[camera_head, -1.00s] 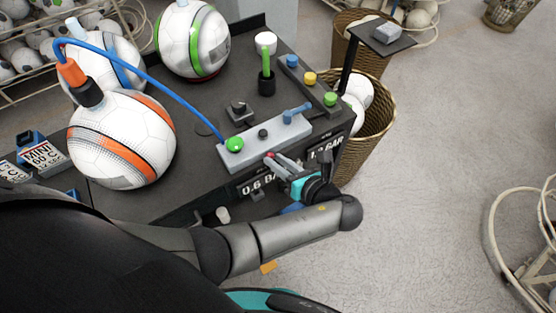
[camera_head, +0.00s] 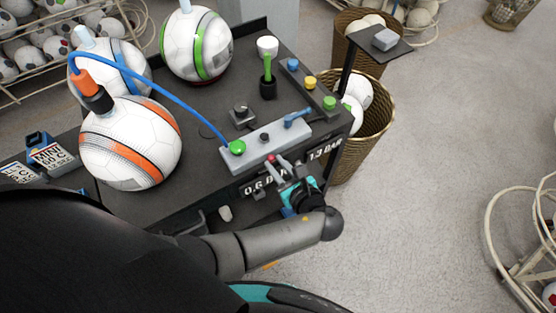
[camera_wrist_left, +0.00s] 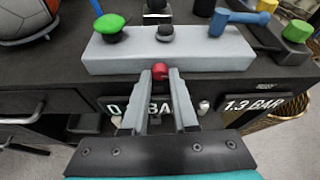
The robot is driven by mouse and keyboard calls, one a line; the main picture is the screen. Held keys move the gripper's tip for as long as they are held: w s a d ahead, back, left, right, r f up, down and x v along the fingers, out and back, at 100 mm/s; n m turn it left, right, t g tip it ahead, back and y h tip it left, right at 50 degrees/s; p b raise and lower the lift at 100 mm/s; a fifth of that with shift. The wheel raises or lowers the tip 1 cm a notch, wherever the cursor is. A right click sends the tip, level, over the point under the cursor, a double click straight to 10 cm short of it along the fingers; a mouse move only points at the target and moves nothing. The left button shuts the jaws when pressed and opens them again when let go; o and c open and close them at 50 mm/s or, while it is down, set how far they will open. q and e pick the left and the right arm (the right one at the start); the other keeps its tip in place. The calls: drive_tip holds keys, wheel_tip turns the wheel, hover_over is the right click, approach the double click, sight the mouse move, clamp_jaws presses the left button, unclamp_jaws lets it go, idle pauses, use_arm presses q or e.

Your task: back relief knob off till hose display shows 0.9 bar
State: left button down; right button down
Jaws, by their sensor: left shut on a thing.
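A small red knob (camera_wrist_left: 160,71) sits on the front face of the grey valve block (camera_wrist_left: 100,60). My left gripper (camera_head: 277,163) is shut on it, with a finger on each side in the left wrist view. On the table's front edge are two displays: the left one (camera_head: 258,189) reads 0.6 BAR in the head view, partly covered by my gripper, and the right one (camera_wrist_left: 252,104) reads 1.3 BAR. The blue hose (camera_head: 160,88) runs from an orange fitting (camera_head: 86,82) on the orange-striped ball (camera_head: 130,145) to the block near its green button (camera_head: 237,148). My right gripper is out of view.
A blue lever (camera_head: 297,117) and a black knob (camera_head: 264,138) are on the block top. Green-striped ball (camera_head: 195,45) and blue-striped ball stand behind. A wicker basket (camera_head: 375,140) is right of the table; the floor in front is clear.

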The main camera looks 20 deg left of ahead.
use_arm(q)
drive_tip(key=shift+a+n+t, duration=0.15)
drive_tip(key=shift+n+t, duration=0.35)
drive_tip(key=shift+n, duration=0.2)
drive_tip(key=c, duration=0.7)
unclamp_jaws()
drive_tip(key=shift+h, duration=0.3)
